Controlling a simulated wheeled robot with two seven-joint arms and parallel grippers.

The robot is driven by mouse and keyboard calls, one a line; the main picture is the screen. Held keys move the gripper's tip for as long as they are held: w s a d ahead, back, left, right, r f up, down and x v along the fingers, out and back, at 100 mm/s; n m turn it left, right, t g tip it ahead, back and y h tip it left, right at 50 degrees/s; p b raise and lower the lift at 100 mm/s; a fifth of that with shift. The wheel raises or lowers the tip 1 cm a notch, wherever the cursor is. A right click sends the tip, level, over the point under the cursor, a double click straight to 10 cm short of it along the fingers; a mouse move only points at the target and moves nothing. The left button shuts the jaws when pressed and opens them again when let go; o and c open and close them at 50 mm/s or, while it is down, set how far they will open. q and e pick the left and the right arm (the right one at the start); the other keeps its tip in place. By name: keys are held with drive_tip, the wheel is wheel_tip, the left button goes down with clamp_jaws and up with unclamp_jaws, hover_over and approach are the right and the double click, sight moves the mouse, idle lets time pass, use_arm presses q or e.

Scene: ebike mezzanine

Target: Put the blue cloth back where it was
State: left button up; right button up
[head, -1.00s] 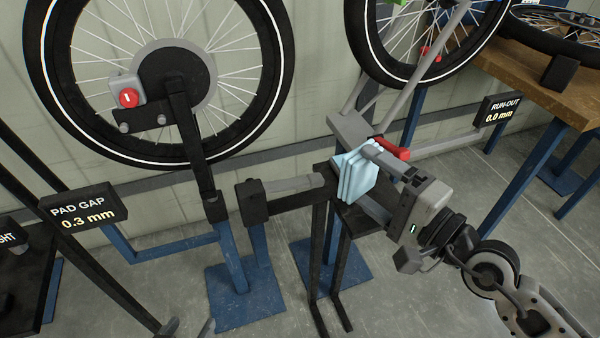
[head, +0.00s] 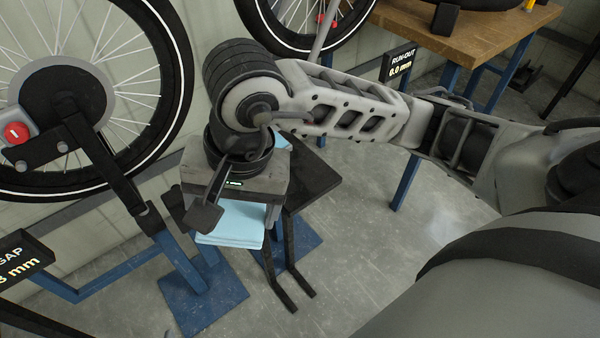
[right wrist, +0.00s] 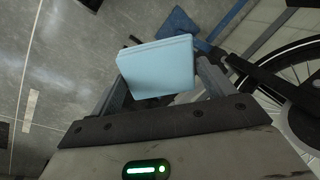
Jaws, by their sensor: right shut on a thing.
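The light blue folded cloth (head: 230,222) hangs below my right gripper (head: 236,210) in the head view. In the right wrist view the cloth (right wrist: 157,68) sits between the two fingers, and the gripper (right wrist: 165,82) is shut on it. A small black shelf (head: 315,178) on dark legs stands just right of and behind the gripper, partly hidden by my wrist. Another light blue patch (head: 281,139) shows behind the wrist; I cannot tell what it belongs to. My left gripper is not in view.
A wheel (head: 150,110) in a black stand with a red button (head: 16,133) is at the left. A pad gap display (head: 18,262) is at lower left. A wooden bench (head: 440,32) and a run-out display (head: 399,63) stand at the back right. Floor is clear at centre right.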

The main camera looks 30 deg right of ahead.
drive_tip(key=d+r+m+g+h, duration=0.1)
drive_tip(key=d+r+h, duration=0.1)
drive_tip(key=d, duration=0.5)
drive_tip(key=w+d+f, duration=0.4)
drive_tip(key=w+d+f+p, duration=0.1)
drive_tip(key=w+d+f, duration=0.3)
drive_tip(key=d, duration=0.1)
drive_tip(key=shift+w+d+f, duration=0.1)
drive_tip(key=shift+w, duration=0.25)
drive_tip(key=shift+w+d+f, duration=0.3)
drive_tip(key=shift+f, duration=0.15)
wheel_tip(320, 180, down, 3)
drive_tip(key=shift+d+f+p, duration=0.1)
drive_tip(key=shift+f+p, duration=0.1)
drive_tip(key=shift+p, duration=0.45)
drive_tip(key=o, duration=0.8)
wheel_tip(320, 180, up, 12)
drive_tip(key=shift+r+b, duration=0.1)
drive_tip(key=shift+b, duration=0.55)
